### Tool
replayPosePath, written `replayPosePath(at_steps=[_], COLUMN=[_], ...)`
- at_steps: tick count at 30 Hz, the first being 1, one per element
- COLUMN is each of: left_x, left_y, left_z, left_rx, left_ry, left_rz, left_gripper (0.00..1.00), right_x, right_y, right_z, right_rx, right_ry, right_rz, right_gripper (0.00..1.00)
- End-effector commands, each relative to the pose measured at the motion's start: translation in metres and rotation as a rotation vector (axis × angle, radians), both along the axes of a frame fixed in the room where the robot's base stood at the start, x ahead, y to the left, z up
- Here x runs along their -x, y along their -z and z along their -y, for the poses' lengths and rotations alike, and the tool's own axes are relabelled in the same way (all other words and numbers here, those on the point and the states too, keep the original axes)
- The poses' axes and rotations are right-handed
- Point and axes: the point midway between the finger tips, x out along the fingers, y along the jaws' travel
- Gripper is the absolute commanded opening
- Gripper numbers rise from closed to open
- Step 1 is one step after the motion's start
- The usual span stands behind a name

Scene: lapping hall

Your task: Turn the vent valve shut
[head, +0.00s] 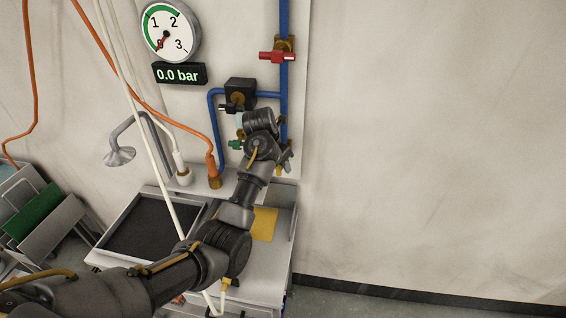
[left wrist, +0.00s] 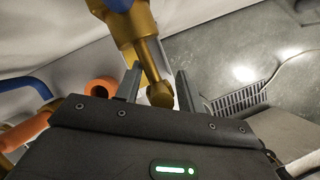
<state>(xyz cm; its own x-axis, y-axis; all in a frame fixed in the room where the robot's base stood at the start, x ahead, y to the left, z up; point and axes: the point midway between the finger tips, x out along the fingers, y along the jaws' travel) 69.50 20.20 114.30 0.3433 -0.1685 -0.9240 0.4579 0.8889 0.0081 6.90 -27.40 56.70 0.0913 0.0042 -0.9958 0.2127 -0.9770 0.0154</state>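My left gripper (head: 284,160) is at the blue pipe low on the wall panel, mostly hidden behind my own wrist in the head view. In the left wrist view its two fingers (left wrist: 158,90) stand apart, one on each side of a brass stem with a rounded end (left wrist: 160,94). The stem comes from a larger brass fitting (left wrist: 130,25); whether the fingers touch it I cannot tell. A valve with a green handle (head: 236,144) shows just left of my wrist. I cannot tell for certain which valve is the vent valve. My right gripper is not in view.
A red-handled valve (head: 278,56) sits higher on the blue pipe (head: 285,20). A black box (head: 240,92) is below it. The dial gauge (head: 170,30) and a display reading 0.0 bar (head: 180,75) are at upper left. An orange hose (head: 160,118) and white tubes cross the panel. The wall at right is bare.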

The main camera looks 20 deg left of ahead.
Motion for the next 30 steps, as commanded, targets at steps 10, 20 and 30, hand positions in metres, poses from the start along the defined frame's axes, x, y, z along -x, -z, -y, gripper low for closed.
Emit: replayPosePath(at_steps=[10, 20, 30], left_x=[-0.0006, -0.0009, -0.0017], left_y=[-0.0005, -0.0011, -0.0012], left_z=[0.0017, 0.0015, 0.0010], left_rx=[0.001, -0.031, -0.245], left_ry=[0.002, 0.003, 0.003], left_rz=[0.001, -0.001, -0.022], left_gripper=[0.03, 0.00, 0.00], right_x=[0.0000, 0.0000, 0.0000], right_y=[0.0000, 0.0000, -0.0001], right_z=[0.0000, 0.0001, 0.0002], right_rx=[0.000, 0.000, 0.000], right_ry=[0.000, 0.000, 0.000], right_rz=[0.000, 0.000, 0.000], right_gripper=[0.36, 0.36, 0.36])
